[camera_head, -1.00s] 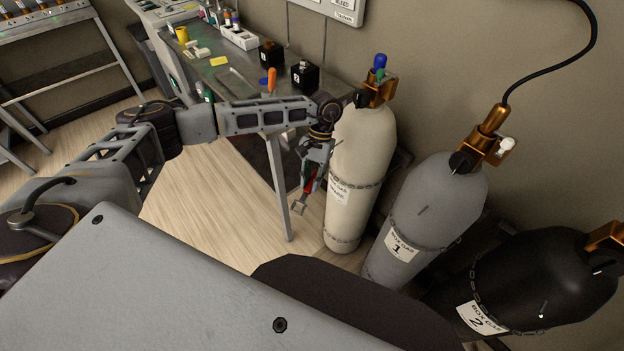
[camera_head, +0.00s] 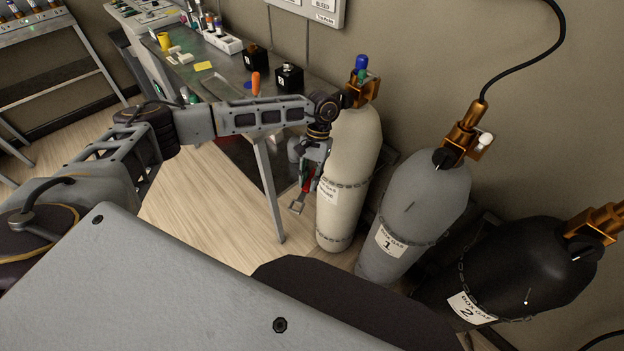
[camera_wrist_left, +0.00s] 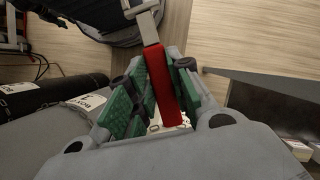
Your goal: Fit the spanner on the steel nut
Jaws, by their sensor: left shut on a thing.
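My left gripper (camera_head: 308,168) is shut on a spanner (camera_head: 298,206) with a red grip and a grey metal open end. It hangs low in front of the cream gas cylinder (camera_head: 347,165), beside the bench's front leg. In the left wrist view the spanner (camera_wrist_left: 162,88) sits between the green-padded fingers (camera_wrist_left: 155,100), its metal end pointing to the top of the picture. I cannot make out the steel nut; brass fittings (camera_head: 463,139) top the cylinders. My right gripper is not in view.
A grey cylinder (camera_head: 425,205) and a black cylinder (camera_head: 525,270) stand chained to the right of the cream one. A bench (camera_head: 222,80) with black boxes (camera_head: 289,78) and an orange-handled tool (camera_head: 256,83) stands behind my left arm. Wooden floor (camera_head: 205,200) is clear at left.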

